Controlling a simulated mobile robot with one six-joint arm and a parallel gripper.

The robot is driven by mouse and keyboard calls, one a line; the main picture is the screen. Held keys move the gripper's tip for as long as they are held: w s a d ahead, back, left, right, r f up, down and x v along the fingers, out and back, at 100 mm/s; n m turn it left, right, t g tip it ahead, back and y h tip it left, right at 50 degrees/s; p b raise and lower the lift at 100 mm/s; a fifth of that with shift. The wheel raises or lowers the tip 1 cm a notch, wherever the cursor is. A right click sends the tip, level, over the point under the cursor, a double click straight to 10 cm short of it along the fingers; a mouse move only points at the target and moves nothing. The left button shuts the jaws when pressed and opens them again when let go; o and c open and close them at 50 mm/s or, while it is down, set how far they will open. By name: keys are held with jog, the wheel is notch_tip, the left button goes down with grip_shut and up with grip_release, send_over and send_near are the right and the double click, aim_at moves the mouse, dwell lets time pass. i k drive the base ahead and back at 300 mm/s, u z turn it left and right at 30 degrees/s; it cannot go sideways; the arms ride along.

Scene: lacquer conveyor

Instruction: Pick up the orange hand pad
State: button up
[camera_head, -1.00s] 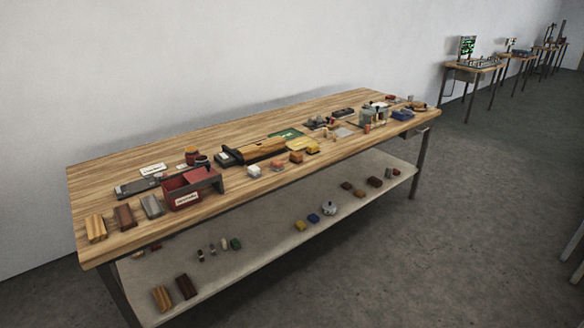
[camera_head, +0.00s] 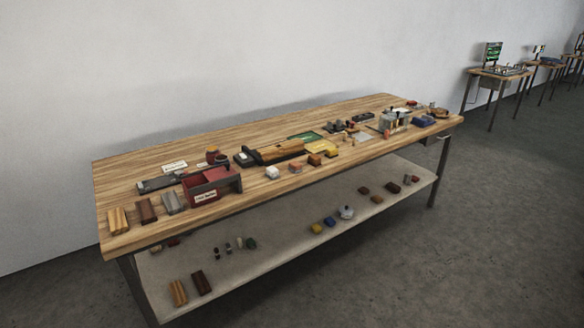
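A small orange block (camera_head: 314,160), which looks like the orange hand pad, lies on the wooden top of the workbench, near the front edge around the middle. It sits in a short row between a pale pinkish-orange piece (camera_head: 295,167) on its left and a yellow piece (camera_head: 330,153) on its right. It is too small in view to make out its exact shape. My gripper is not in view.
The long workbench (camera_head: 150,165) carries a red box (camera_head: 202,197), a white piece (camera_head: 272,172), a wooden-handled tool (camera_head: 280,151) and several blocks. A lower shelf (camera_head: 300,243) holds more small pieces. Grey floor (camera_head: 440,260) in front is clear. Other tables stand far right.

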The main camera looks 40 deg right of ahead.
aim_at(294, 167)
jog(key=u, duration=0.05)
jog(key=i, duration=0.9)
jog(key=z, duration=0.05)
